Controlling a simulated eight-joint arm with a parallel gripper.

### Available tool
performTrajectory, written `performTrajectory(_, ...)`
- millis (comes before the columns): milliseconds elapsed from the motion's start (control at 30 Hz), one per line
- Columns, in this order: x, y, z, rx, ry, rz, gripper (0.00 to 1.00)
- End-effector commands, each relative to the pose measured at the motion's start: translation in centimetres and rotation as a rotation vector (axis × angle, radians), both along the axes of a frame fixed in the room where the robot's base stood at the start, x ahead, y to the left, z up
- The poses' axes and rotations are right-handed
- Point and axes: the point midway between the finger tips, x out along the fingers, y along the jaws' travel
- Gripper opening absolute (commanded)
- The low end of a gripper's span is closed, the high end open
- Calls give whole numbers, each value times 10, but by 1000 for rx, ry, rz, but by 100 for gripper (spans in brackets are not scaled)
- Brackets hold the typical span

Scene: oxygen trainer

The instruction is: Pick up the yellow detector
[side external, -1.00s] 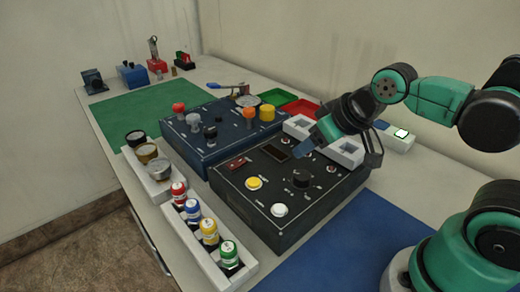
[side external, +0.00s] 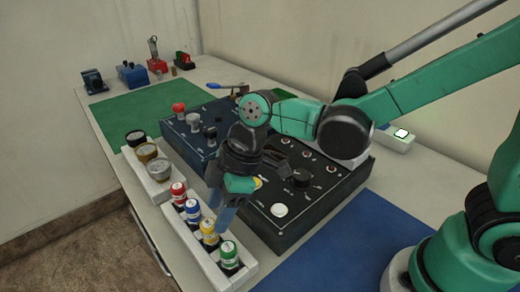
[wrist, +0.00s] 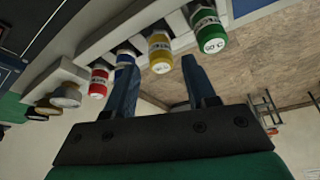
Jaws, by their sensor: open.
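The yellow detector (side external: 209,232) stands upright in the white rack (side external: 252,268), between a blue detector (side external: 193,211) and a green detector (side external: 229,254). In the wrist view, the yellow detector (wrist: 160,52) shows beyond and between my two blue fingertips. My gripper (side external: 220,218) is open and empty, pointing down close to the yellow detector. In the wrist view, one finger of my gripper (wrist: 156,66) overlaps the blue detector and the other lies near the gap between yellow and green. I cannot tell whether any finger touches a detector.
A red detector (side external: 178,191) is at the rack's far end. A white holder with round gauges (side external: 159,168) stands behind it. The black control panel (side external: 285,232) is right beside the rack, with a dark blue panel (side external: 190,145) farther back. The blue mat (side external: 335,250) is clear.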

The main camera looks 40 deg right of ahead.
Motion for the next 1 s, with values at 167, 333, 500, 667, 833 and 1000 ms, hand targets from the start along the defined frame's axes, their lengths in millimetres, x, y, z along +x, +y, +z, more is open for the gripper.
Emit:
performTrajectory(167, 2, 6, -14, 0, 0, 8, 50)
performTrajectory(333, 5, 13, -32, 0, -1, 4, 50)
performTrajectory(500, 7, 18, -46, 0, -2, 4, 50)
performTrajectory(667, 8, 20, -51, 1, -1, 2, 50)
performTrajectory(833, 8, 20, -51, 1, -1, 2, 50)
performTrajectory(1000, 8, 20, -51, 1, -1, 2, 16)
